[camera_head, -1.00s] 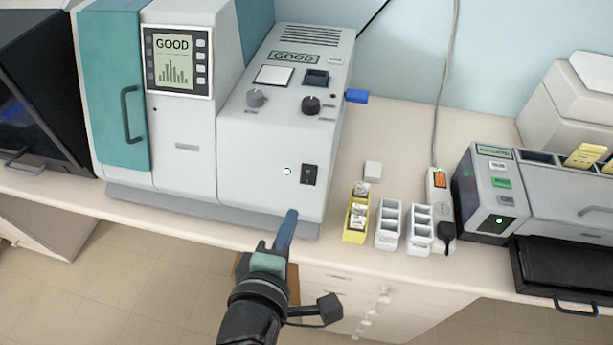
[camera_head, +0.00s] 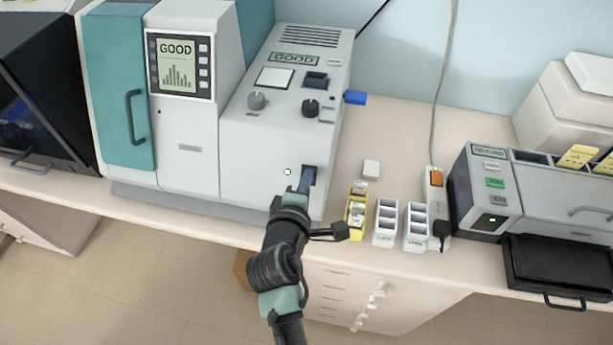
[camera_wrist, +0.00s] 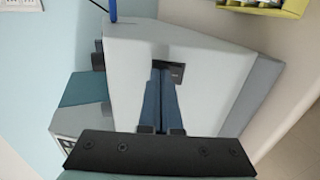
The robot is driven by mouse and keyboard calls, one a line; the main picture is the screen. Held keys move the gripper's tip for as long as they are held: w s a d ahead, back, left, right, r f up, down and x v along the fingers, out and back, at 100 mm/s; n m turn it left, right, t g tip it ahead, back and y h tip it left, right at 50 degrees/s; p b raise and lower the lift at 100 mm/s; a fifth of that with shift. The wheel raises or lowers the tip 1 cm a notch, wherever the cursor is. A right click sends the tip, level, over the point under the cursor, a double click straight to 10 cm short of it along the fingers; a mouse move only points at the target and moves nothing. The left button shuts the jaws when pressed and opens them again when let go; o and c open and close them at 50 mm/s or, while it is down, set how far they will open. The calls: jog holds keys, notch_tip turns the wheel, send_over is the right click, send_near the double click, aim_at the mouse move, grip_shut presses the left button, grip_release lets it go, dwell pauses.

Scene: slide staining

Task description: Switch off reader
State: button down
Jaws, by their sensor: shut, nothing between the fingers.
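The pale grey machine (camera_head: 245,150) bears GOOD on a lit screen (camera_head: 178,65) and on a small top display (camera_head: 293,59). A dark rocker switch (camera_head: 311,171) sits low on its right front face. My gripper (camera_head: 306,181) is shut and empty, its blue fingertips at this switch and hiding part of it. In the wrist view the fingers (camera_wrist: 161,72) lie together in front of the dark switch plate (camera_wrist: 177,71). Whether they touch it, and which way the rocker is tilted, I cannot tell.
A second device (camera_head: 480,190) with a green light stands at the right. A yellow rack (camera_head: 356,222), white racks (camera_head: 387,220) and a power strip (camera_head: 436,190) with an orange switch lie between. A black cabinet (camera_head: 40,100) stands left. The counter's front edge runs below.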

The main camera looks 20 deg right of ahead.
jog(key=shift+w+d, duration=0.1)
jog(key=shift+w, duration=0.05)
jog(key=shift+w+d+r+p, duration=0.15)
jog(key=shift+r+p, duration=0.1)
jog(key=shift+p, duration=0.2)
jog(key=shift+r+p, duration=0.3)
jog(key=shift+p, duration=0.3)
jog(key=shift+f+g+y+p, duration=0.15)
jog(key=shift+g+y+p, duration=0.3)
jog(key=shift+p, duration=0.55)
jog(key=shift+w+d, duration=0.1)
